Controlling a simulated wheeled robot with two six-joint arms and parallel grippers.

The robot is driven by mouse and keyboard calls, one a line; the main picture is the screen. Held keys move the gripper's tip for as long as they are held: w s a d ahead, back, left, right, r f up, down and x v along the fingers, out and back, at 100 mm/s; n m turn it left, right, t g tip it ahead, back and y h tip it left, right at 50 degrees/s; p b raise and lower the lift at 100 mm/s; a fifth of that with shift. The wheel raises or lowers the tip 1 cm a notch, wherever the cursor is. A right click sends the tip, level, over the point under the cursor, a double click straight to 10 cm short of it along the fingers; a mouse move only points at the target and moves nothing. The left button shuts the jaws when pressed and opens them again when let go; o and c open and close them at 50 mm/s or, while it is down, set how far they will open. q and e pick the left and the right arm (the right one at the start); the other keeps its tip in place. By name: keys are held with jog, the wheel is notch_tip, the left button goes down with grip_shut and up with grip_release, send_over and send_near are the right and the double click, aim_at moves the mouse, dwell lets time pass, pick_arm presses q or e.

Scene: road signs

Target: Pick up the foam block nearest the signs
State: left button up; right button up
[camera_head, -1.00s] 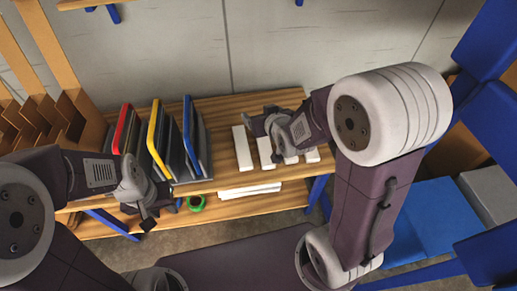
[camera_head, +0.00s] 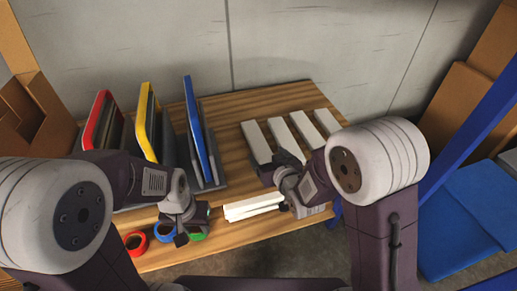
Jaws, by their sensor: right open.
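Several white foam blocks lie in a row on the wooden shelf top. The leftmost foam block (camera_head: 256,141) is the one nearest the signs. The signs stand upright to its left: a blue sign (camera_head: 192,125), a yellow sign (camera_head: 145,122) and a red sign (camera_head: 97,120). My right gripper (camera_head: 273,173) is open at the near ends of the two leftmost blocks and hides part of them. I cannot tell whether it touches them. My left gripper (camera_head: 181,232) hangs in front of the shelf's near edge, below the signs; its jaw state is unclear.
A lower shelf (camera_head: 238,237) holds white pieces (camera_head: 252,206), a red ring (camera_head: 136,243) and a blue-and-green ring pair partly behind my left gripper. A grey wall rises behind. A cardboard-coloured rack (camera_head: 35,115) stands left; blue boxes (camera_head: 458,235) lie right.

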aim_at(261, 148)
jog(key=x, duration=0.3)
jog(key=shift+f+b, duration=0.1)
jog(key=shift+b, duration=0.25)
jog(key=b+x, duration=0.1)
jog(key=x, duration=0.1)
jog(key=b+x, duration=0.1)
jog(key=x, duration=0.1)
jog(key=shift+w+d+f, duration=0.1)
jog(key=shift+w+f, duration=0.1)
jog(key=shift+f, duration=0.3)
jog(key=shift+w, duration=0.25)
jog(key=shift+r, duration=0.1)
jog(key=c, duration=1.4)
notch_tip(261, 148, up, 5)
jog(key=p, duration=0.3)
jog(key=s+d+r+p, duration=0.1)
jog(key=d+r+p, duration=0.3)
jog(key=d, duration=0.7)
notch_tip(261, 148, up, 2)
jog(key=shift+d+r, duration=0.1)
jog(key=shift+d, duration=0.15)
